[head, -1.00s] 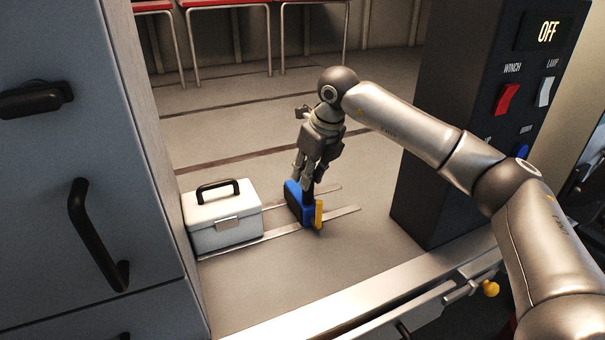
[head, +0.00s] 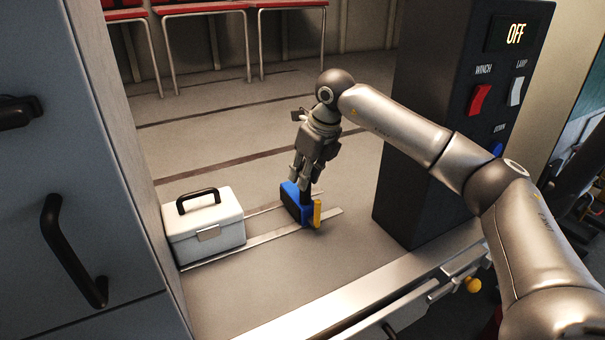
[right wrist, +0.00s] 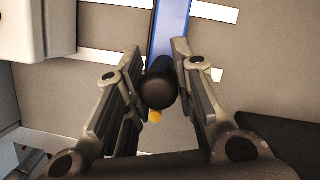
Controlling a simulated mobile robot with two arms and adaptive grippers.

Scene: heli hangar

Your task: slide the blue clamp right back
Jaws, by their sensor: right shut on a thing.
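My right gripper (head: 306,186) reaches down from above and is shut on the clamp's black handle. In the right wrist view the black round handle top (right wrist: 160,88) is between my two fingers, with the clamp's blue body (right wrist: 171,28) beyond it. My left gripper is not in view.
A white case (head: 205,232) with a black handle stands at the rails' left end, apart from the clamp. A dark switch column (head: 420,150) stands to the right. A grey cabinet (head: 75,150) is at left. Red-seated chairs (head: 200,8) stand at the back.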

